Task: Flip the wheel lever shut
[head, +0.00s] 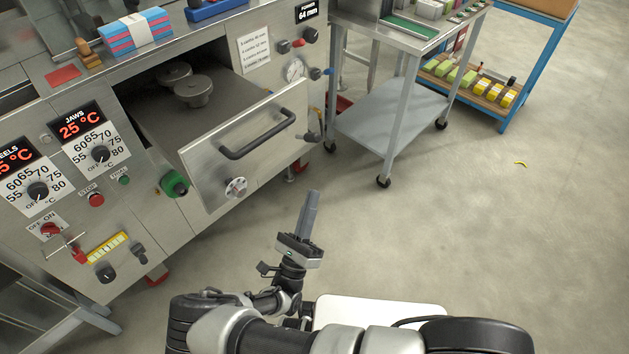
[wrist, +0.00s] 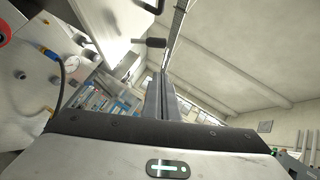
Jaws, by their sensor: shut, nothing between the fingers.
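My gripper (head: 310,212) is shut and empty, held in front of the open machine drawer (head: 250,150) and apart from it in the head view. Its two fingers (wrist: 165,100) lie together in the wrist view. No part is clearly marked as the wheel lever. The drawer holds round metal wheels (head: 194,91) and has a dark bar handle (head: 257,135) on its front. A small dark lever-like part (head: 313,137) is at the right of the drawer. In the wrist view a black grip on a rod (wrist: 154,42) shows beyond the fingers; which part it is I cannot tell.
The machine's panel carries a green knob (head: 174,183), a red stop button (head: 96,200) and dials at left. A gauge (head: 295,70) is above right. A grey wheeled cart (head: 395,110) stands behind at right. The floor (head: 480,230) at right is mostly clear.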

